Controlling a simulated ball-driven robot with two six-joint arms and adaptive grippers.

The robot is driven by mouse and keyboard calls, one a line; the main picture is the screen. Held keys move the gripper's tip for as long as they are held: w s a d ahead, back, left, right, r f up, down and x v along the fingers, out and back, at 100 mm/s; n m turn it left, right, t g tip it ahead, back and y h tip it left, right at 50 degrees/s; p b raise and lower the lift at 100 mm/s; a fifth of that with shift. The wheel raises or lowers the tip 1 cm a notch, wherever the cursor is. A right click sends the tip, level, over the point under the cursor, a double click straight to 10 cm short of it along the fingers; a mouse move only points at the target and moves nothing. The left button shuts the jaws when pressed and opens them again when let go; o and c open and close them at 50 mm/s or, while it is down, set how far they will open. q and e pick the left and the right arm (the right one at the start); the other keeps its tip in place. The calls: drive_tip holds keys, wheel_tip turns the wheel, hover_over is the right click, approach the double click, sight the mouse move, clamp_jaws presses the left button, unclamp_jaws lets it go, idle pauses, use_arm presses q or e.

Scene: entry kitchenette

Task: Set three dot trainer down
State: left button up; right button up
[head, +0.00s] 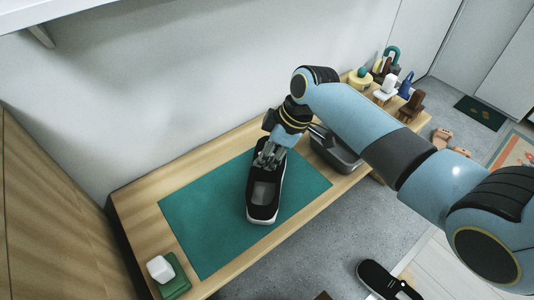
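A black trainer (263,213) with a white sole edge and a grey inside is over the green mat (205,225) on the wooden bench. Its near end points toward the bench's front edge. No dots can be made out on it. My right gripper (267,161) is at the trainer's far end, with its fingers overlapping the shoe there. The fingertips are small and partly lost against the dark shoe, so their grip is unclear. Whether the sole touches the mat is also unclear. My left gripper is out of view.
A grey bin (336,153) stands right of the mat, partly behind my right arm. A white block on a green one (172,277) sits at the bench's near left corner. Several small items (388,86) stand at the far right. Another dark shoe (383,281) lies on the floor.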

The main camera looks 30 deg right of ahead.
drive_tip(key=o, duration=0.4)
drive_tip(key=p+v, duration=0.4)
drive_tip(key=v, duration=0.8)
drive_tip(key=shift+r, duration=0.15)
drive_tip(key=shift+s, duration=0.1)
drive_tip(key=s+d+f+m+g+h, duration=0.2)
drive_tip(key=s+f+m+g, duration=0.2)
drive_tip(key=s+f, duration=1.9)
drive_tip(key=shift+s+d+f+m+t+h, duration=0.4)
drive_tip(key=shift+s+f+m, duration=0.65)
drive_tip(key=shift+s+f, duration=1.65)
drive_tip(key=shift+s+d+f+m+t+h, duration=0.35)
drive_tip(key=shift+s+f+m, duration=0.8)
drive_tip(key=shift+s, duration=2.95)
drive_tip(key=shift+s+d+f+m+t+h, duration=0.25)
drive_tip(key=shift+s+d+f+m+h, duration=0.5)
drive_tip(key=shift+s+f, duration=1.95)
